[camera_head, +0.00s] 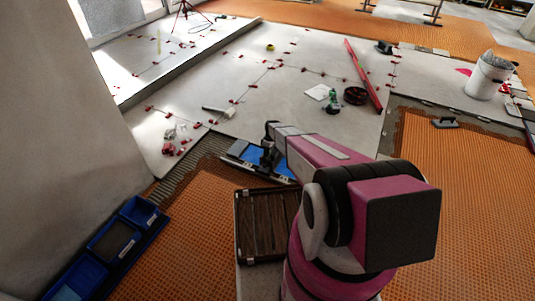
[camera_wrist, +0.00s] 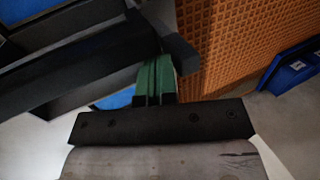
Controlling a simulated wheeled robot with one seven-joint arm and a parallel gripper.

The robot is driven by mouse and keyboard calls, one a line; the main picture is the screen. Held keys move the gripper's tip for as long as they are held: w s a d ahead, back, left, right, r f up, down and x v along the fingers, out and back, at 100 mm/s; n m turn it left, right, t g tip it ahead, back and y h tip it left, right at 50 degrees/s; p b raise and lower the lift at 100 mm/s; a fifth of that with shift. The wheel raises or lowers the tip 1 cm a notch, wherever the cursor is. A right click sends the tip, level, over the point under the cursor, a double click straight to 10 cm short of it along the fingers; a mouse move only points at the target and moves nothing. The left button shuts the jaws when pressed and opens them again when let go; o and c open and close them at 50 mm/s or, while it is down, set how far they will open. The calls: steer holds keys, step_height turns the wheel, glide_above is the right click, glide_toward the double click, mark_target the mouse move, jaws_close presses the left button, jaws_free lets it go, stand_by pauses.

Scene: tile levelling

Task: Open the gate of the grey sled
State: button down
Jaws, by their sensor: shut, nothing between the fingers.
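The grey sled (camera_head: 232,160) lies on the floor left of centre in the head view, with blue panels inside its frame. My gripper (camera_head: 266,160) is low over it and hides part of it. In the wrist view, my gripper (camera_wrist: 155,78) is shut and empty, its narrow green fingers close together. Their tips are at a dark bar of the sled (camera_wrist: 85,58), which runs from the left towards the centre. I cannot tell whether they touch it. Which part is the gate, and how far it is open, is not clear.
A brown slatted crate (camera_head: 262,256) stands just in front of the sled. A blue bin tray (camera_head: 124,247) is at lower left; it also shows in the wrist view (camera_wrist: 290,68). Orange matting (camera_head: 195,235) covers the near floor.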

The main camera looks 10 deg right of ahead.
steer(key=shift+s+a+r+t, duration=0.15)
steer(key=shift+s+a+t, duration=0.05)
steer(key=shift+s+t, duration=0.15)
steer(key=shift+h, duration=0.3)
steer(key=shift+s+a+r+t+h, duration=0.25)
steer(key=shift+s+a+t+h, duration=0.2)
steer(key=shift+s+t, duration=0.3)
steer(key=shift+s+a+f+t+h, duration=0.2)
steer(key=shift+s+a+t+h, duration=0.1)
steer(key=shift+s+a+t, duration=0.25)
steer(key=shift+s+a+f+t+h, duration=0.15)
steer(key=shift+s+a+t+h, duration=0.15)
steer(key=shift+s, duration=0.5)
steer(key=shift+s+a+f+t+h, duration=0.25)
steer(key=shift+s+a+t, duration=0.2)
steer(key=shift+s, duration=0.2)
steer(key=shift+s+a, duration=0.1)
steer(key=shift+s, duration=0.05)
steer(key=shift+r, duration=0.1)
